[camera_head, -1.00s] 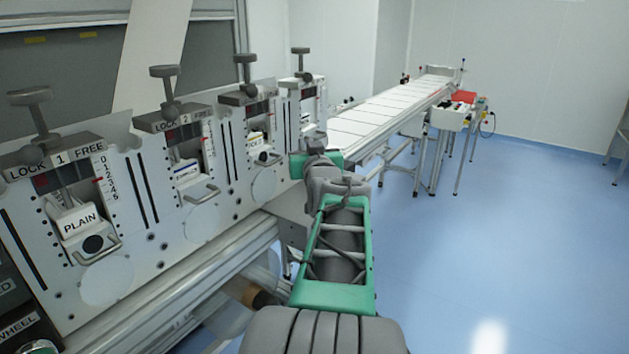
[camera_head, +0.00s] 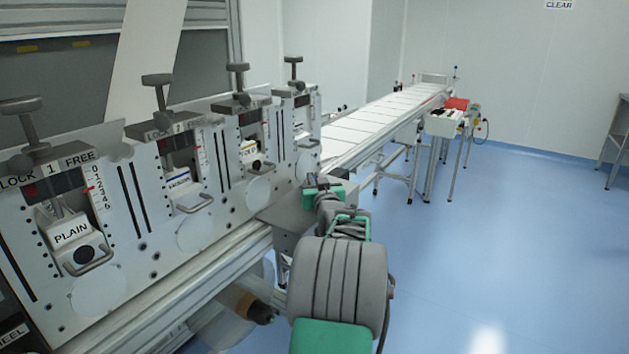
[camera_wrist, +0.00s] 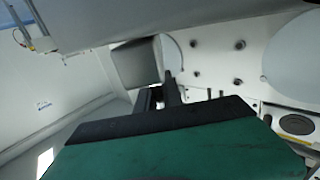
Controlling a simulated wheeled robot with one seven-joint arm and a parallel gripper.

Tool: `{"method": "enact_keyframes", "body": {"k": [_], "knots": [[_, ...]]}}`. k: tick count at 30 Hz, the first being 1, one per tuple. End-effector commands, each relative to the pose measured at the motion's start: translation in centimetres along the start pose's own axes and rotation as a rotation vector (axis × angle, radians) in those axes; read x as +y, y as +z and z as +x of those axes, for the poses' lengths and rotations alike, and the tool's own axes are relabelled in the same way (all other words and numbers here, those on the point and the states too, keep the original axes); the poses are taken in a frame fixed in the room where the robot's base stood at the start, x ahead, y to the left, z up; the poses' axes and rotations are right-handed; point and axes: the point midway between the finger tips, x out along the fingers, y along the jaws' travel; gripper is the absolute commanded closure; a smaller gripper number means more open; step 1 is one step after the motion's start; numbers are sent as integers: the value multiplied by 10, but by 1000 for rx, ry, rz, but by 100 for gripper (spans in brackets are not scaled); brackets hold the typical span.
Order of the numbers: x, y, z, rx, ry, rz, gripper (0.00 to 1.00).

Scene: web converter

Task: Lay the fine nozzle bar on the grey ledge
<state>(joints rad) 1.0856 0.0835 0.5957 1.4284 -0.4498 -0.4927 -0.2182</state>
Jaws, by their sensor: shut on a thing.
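My gripper (camera_wrist: 163,96) is shut, with its dark fingers showing beyond the green and black wrist body in the wrist view. A plain grey block at the fingertips looks like the fine nozzle bar (camera_wrist: 136,62); no label on it can be read. In the head view my wrist hides the fingers and whatever they hold. A grey ledge (camera_head: 283,223) sticks out from the right end of the machine front, just left of my wrist. I cannot tell whether the held piece touches the ledge.
The white machine front (camera_head: 140,200) carries several stations with knobs and handles, one marked PLAIN (camera_head: 72,233). A long white conveyor (camera_head: 375,120) runs back to the right. A broad grey surface (camera_wrist: 170,20) crosses the top of the wrist view. The blue floor (camera_head: 500,230) at right is open.

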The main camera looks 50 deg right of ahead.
Motion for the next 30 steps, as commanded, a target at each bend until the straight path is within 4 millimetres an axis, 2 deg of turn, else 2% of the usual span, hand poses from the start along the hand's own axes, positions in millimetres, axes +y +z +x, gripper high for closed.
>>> {"method": "enact_keyframes", "body": {"k": [5,6,13,23,26,30], "knots": [[0,2,0,4,0,-1,100],[0,2,0,0,0,0,87],[0,2,0,0,0,0,68],[0,-3,-1,-1,0,0,68],[1,-1,-18,1,2,-1,68],[2,-2,-55,2,4,-1,68]]}}
